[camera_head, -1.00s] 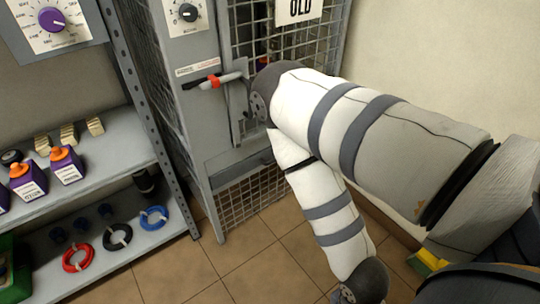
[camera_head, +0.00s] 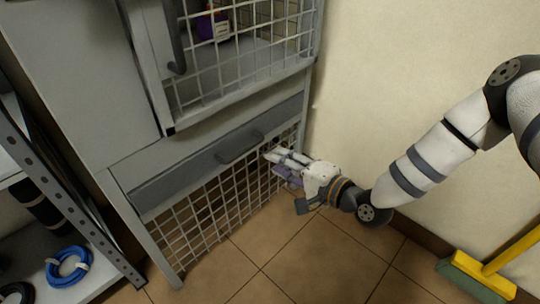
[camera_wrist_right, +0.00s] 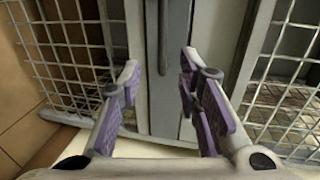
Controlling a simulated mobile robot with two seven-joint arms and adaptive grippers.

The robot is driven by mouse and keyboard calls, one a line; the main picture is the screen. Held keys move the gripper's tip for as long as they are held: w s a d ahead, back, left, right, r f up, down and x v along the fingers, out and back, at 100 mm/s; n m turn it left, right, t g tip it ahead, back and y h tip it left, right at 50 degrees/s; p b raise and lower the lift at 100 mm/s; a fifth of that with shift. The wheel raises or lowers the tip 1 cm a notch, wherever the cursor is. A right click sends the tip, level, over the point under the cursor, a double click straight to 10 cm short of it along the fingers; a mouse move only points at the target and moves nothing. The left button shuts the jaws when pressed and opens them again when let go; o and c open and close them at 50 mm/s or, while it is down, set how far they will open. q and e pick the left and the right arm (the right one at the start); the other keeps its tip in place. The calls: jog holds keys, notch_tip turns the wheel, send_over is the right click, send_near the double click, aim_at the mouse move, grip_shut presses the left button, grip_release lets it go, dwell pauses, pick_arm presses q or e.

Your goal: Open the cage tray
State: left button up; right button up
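The cage tray is a long grey drawer front (camera_head: 175,177) between the upper mesh door and the lower mesh of the cage. It looks flush with the frame. Its dark bar handle (camera_head: 240,149) sits right of its middle and is free of any grip. My right gripper (camera_head: 268,160) points left at the tray, its fingertips close to the handle's lower right. In the right wrist view the gripper (camera_wrist_right: 160,72) is open, its purple-padded fingers apart with the grey tray front (camera_wrist_right: 174,60) beyond them. Contact with the handle cannot be told. My left gripper is not in view.
The upper mesh door (camera_head: 235,75) has its own dark handle (camera_head: 174,40). A shelf with a blue cable coil (camera_head: 68,267) stands at the left. The tiled floor in front of the cage is clear.

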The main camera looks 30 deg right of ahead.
aim_at(248, 149)
jog(key=b+x, duration=0.1)
jog(key=x, duration=0.3)
jog(key=b+x, duration=0.1)
jog(key=x, duration=0.2)
jog(key=b+x, duration=0.2)
jog(key=x, duration=0.2)
jog(key=shift+w+a+r, duration=0.15)
jog(key=shift+w+a, duration=0.05)
jog(key=shift+a, duration=0.2)
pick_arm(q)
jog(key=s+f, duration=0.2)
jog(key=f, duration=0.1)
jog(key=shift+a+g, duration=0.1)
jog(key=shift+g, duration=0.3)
pick_arm(e)
grip_shut()
